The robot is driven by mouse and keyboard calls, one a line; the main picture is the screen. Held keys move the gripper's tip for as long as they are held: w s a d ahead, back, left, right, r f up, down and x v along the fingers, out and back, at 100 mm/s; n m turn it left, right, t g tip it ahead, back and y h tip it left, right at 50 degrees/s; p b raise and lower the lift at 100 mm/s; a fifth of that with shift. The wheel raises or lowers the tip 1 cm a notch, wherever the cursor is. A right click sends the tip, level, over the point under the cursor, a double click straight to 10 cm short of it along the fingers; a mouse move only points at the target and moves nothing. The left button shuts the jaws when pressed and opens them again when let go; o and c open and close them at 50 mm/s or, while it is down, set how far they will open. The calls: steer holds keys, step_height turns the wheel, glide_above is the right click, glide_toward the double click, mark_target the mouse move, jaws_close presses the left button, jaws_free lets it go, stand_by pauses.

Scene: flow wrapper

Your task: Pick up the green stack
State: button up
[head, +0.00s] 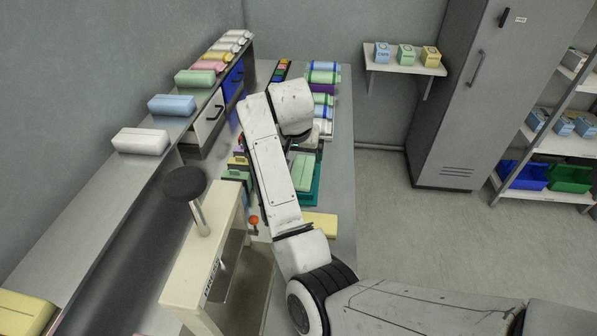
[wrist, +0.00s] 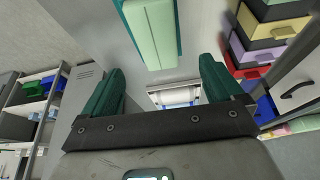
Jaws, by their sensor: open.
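The green stack (head: 303,172) is a pale green block lying in a dark teal tray (head: 315,190) on the grey bench, partly hidden by my arm in the head view. In the wrist view the green stack (wrist: 152,28) shows at the top middle, in its teal tray (wrist: 177,45). My gripper (wrist: 160,82) has two teal fingers spread wide, with nothing between them. The stack lies beyond the fingers, apart from them. The gripper is hidden behind my arm in the head view.
Coloured drawers (wrist: 262,40) stand to the right in the wrist view. A cream press-like machine (head: 205,255) with a dark knob stands left of my arm. A yellow block (head: 320,224) lies near the tray. Several wrapped packs (head: 323,76) line the bench's far end.

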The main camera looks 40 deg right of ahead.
mark_target(302, 170)
steer(key=shift+x, duration=1)
steer(key=shift+s+p+x, duration=0.15)
steer(key=shift+x, duration=1.25)
steer(key=shift+s+p+x, duration=0.15)
steer(key=shift+x, duration=1.25)
steer(key=shift+a, duration=0.1)
steer(key=c, duration=1.1)
